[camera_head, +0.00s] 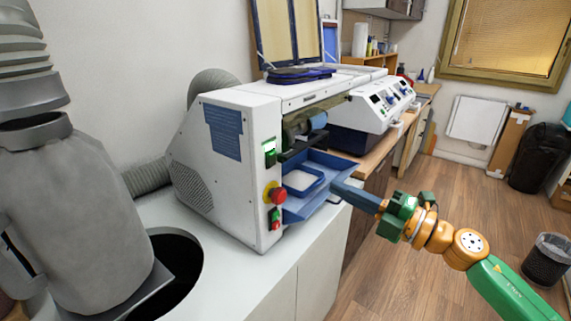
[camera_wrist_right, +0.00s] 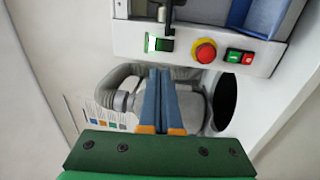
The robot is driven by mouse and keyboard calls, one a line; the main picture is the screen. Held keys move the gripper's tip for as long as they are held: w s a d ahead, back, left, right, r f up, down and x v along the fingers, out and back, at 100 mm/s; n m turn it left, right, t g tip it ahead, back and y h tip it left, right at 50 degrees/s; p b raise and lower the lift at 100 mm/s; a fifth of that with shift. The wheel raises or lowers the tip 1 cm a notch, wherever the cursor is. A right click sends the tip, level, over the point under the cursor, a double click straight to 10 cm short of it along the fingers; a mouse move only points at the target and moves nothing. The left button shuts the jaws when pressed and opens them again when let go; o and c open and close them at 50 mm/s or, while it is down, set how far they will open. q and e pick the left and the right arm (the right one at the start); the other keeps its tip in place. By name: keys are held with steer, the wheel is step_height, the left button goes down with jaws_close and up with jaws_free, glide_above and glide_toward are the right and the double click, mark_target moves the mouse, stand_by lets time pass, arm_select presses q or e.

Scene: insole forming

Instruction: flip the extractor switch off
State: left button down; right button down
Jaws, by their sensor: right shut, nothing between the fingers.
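The white machine (camera_head: 225,160) stands on the counter at the left and has a control strip on its narrow front end. A green rocker switch (camera_head: 270,153), which looks like the extractor switch, sits high on that strip. It also shows near the top of the right wrist view (camera_wrist_right: 161,44); its on or off position is too small to tell. My right gripper (camera_head: 338,187) is shut and empty, its blue fingers pointing left, in front of the blue tray and apart from the switch. The fingers also show in the right wrist view (camera_wrist_right: 160,75). My left gripper is not in view.
A red mushroom button (camera_head: 275,193) and a green and red button pair (camera_head: 275,217) sit below the switch. A blue tray (camera_head: 320,170) sticks out beside the strip.

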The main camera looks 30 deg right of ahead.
steer(key=shift+d, duration=0.15)
steer(key=shift+w, duration=0.1)
steer(key=b, duration=0.3)
glide_toward(274, 157)
steer(key=p+x, duration=0.5)
steer(key=x, duration=0.1)
steer(key=shift+w+d+r+p, duration=0.1)
steer(key=shift+r+p, duration=0.3)
steer(key=shift+w+a+f, duration=0.25)
steer(key=shift+w+f, duration=0.05)
steer(key=shift+w, duration=0.05)
